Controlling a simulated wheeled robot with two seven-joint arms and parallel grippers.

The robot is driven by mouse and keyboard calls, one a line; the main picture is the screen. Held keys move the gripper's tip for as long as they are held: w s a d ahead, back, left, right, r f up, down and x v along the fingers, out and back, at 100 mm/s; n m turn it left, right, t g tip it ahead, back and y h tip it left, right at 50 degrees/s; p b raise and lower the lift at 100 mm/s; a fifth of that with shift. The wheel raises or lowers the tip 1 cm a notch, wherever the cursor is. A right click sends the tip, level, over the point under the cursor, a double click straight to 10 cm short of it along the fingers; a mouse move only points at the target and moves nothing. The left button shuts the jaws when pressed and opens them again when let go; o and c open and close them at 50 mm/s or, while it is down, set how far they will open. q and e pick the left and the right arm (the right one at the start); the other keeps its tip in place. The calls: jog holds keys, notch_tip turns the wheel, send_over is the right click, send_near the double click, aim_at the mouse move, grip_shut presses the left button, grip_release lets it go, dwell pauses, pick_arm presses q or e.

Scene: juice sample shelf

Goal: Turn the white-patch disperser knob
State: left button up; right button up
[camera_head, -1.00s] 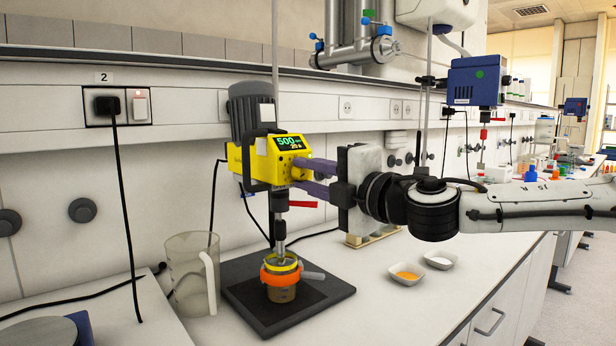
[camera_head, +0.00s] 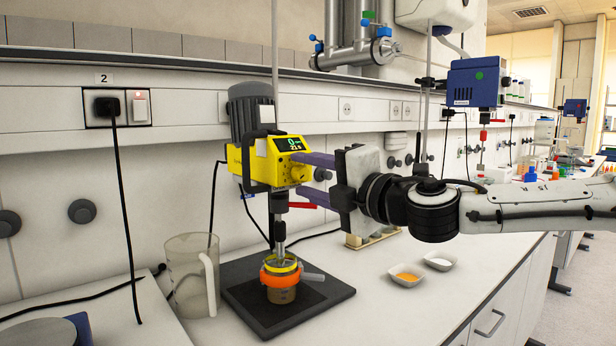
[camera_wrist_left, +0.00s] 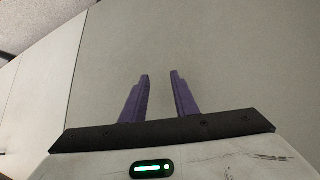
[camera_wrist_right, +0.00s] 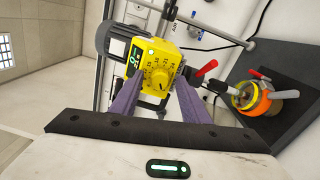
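The yellow disperser (camera_head: 262,160) with a grey motor stands at the bench back. A pale patch (camera_head: 266,114) shows on its motor. Its display (camera_head: 291,143) reads 0 above a smaller line. The yellow knob (camera_wrist_right: 160,78) with a numbered scale shows in the right wrist view; it also shows in the head view (camera_head: 299,173). My right gripper (camera_wrist_right: 160,82) is open and empty, its purple fingers pointing at the knob face, with the tips apart around its sides. I cannot tell whether they touch. My left gripper (camera_wrist_left: 160,76) is open and empty before a plain grey surface.
The disperser shaft reaches into a jar with an orange clamp (camera_head: 281,272) on a black base plate (camera_head: 262,315). A clear jug (camera_head: 188,275) stands left of it. Two small dishes (camera_head: 406,274) lie to the right. A blue-headed stirrer (camera_head: 474,80) stands further back.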

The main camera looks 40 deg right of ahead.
jog(key=shift+s, duration=0.15)
jog(key=shift+s+d+r, duration=0.1)
jog(key=shift+s+r, duration=0.05)
jog(key=shift+s, duration=0.8)
jog(key=s+b, duration=0.1)
jog(key=s, duration=0.7)
jog(key=shift+d+f+b, duration=0.3)
